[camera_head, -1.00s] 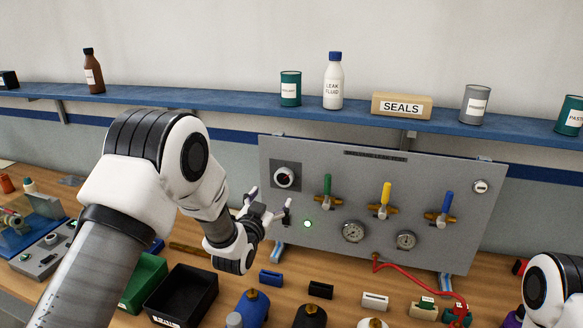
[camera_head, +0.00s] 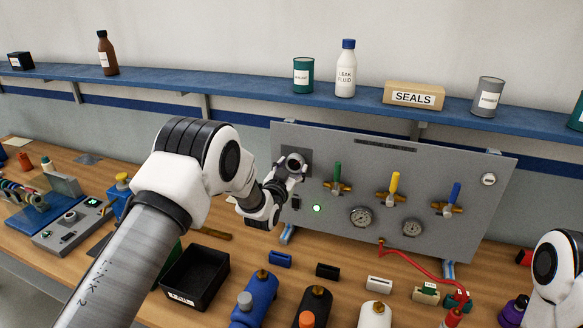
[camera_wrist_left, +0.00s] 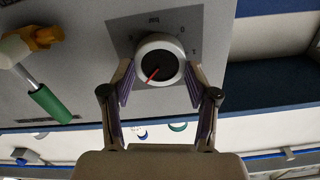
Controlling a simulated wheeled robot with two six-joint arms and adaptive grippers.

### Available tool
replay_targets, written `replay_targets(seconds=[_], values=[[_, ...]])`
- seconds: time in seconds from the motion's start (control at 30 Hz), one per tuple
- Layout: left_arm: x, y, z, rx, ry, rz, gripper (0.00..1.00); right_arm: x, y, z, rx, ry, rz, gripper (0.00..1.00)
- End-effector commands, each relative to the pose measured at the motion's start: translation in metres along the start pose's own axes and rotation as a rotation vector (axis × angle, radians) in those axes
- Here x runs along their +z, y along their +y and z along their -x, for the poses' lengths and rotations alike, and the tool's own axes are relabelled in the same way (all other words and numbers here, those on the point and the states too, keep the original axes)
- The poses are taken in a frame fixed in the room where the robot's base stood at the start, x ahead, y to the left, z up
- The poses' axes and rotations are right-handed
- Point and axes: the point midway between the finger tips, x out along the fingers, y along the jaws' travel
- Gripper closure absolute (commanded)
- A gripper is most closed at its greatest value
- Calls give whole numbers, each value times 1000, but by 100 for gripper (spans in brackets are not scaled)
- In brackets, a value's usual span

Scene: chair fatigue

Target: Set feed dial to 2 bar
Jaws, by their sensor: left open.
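The feed dial (camera_wrist_left: 158,62) is a round white knob with a dark face and a red pointer, on a dark square plate with scale marks. In the left wrist view the pointer slants to the lower left; I cannot read its setting. My left gripper (camera_wrist_left: 158,75) is open, with one finger on each side of the knob. I cannot tell whether the fingers touch it. In the head view my left gripper (camera_head: 293,169) is at the panel's upper left and partly covers the dial. My right gripper is out of view; only part of the right arm shows.
The grey panel (camera_head: 470,175) carries green (camera_head: 337,172), yellow (camera_head: 395,182) and blue (camera_head: 455,194) valve handles, two gauges and a lit green lamp (camera_head: 317,208). A black bin (camera_head: 222,285), bottles and small blocks stand on the bench below. A blue shelf (camera_head: 240,89) runs above.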

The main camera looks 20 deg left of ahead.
Motion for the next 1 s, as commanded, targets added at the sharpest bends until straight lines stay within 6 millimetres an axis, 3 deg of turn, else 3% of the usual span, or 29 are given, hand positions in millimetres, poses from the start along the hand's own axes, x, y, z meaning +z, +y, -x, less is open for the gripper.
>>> replay_targets(seconds=[0.03, 0.1, 0.13, 0.63, 1.0], values=[[0, 0, 0, -1, 0, 0, 71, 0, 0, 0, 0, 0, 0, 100], [0, 0, 0, -1, 1, 0, 94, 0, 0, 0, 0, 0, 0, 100], [0, 0, 0, -1, 1, 0, 100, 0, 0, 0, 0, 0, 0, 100], [2, 0, 0, -1, 0, 27, 100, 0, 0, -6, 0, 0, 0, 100], [6, 0, 0, -1, 1, 232, 100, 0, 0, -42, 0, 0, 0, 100]])
